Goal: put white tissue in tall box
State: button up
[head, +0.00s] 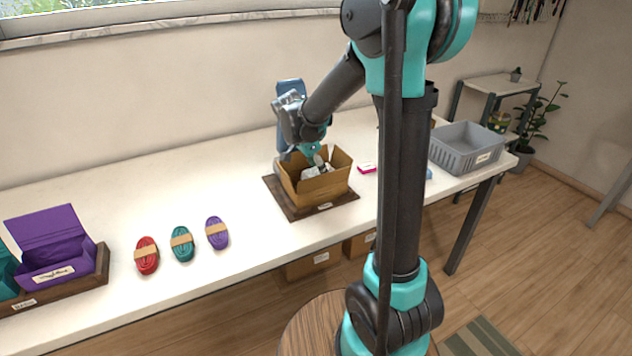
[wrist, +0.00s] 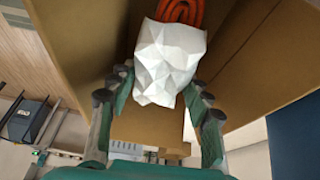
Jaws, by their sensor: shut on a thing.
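The white tissue (wrist: 170,62) is a crumpled, faceted wad between my two fingers in the wrist view. My gripper (wrist: 160,84) is shut on it, reaching down into an open cardboard box (head: 318,190). In the head view, white shows inside that box (head: 309,172), below my gripper (head: 314,158). An orange-red cord bundle (wrist: 182,11) lies in the box beyond the tissue. A tall blue box (head: 291,88) stands behind the cardboard box, partly hidden by my arm; a dark blue surface (wrist: 295,140) shows at right in the wrist view.
The cardboard box stands on a dark wooden board (head: 290,208). Red (head: 147,258), teal (head: 182,246) and purple (head: 217,234) cord bundles lie left of it. A purple open box (head: 54,252) is far left, a grey bin (head: 465,150) right.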

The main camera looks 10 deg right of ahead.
jog(key=o, duration=0.8)
jog(key=shift+r, duration=0.1)
